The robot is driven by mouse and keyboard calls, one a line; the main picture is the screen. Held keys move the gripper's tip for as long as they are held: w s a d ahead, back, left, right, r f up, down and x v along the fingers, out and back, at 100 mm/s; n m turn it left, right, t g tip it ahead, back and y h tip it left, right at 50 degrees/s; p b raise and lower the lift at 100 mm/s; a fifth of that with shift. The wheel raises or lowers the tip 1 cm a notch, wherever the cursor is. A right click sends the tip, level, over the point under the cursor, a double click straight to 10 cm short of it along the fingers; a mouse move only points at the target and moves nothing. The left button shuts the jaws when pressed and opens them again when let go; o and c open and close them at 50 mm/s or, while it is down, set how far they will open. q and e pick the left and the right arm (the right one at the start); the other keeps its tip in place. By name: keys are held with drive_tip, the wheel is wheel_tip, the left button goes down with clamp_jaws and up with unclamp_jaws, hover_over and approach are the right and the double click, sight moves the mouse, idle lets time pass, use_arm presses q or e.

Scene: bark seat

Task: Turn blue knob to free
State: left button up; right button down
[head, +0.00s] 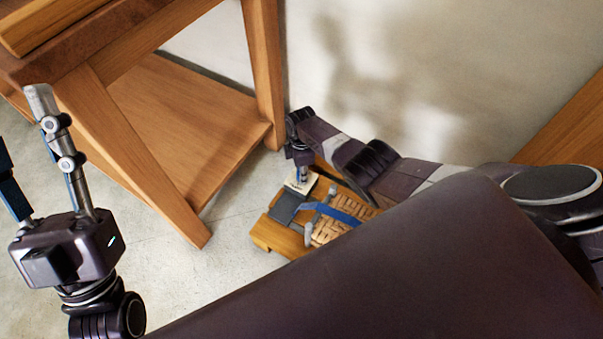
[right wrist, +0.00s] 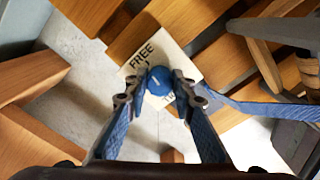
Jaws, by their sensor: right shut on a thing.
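The blue knob (right wrist: 158,79) sits on a cream plate (right wrist: 187,65) marked "FREE", with more lettering partly hidden below it. A short pale line shows on the knob's face. My right gripper (right wrist: 158,83) is shut on the knob, a fingertip on each side. In the head view my right gripper (head: 300,178) points down at the cream plate at the far end of the wooden seat (head: 265,236); the knob is hidden there. My left gripper (head: 22,118) is raised at the left, fingers apart and empty, far from the seat.
A wooden table with a low shelf (head: 190,125) stands left of the seat, its leg (head: 265,70) close to my right gripper. A blue strap (head: 340,215) crosses the woven seat part (head: 328,230). A pale wall (head: 430,70) is behind. Bare floor (head: 190,280) lies in front.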

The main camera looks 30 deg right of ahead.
drive_tip(key=shift+n, duration=0.9)
drive_tip(key=c, duration=1.6)
unclamp_jaws()
drive_tip(key=shift+r, duration=0.5)
wheel_tip(320, 180, up, 11)
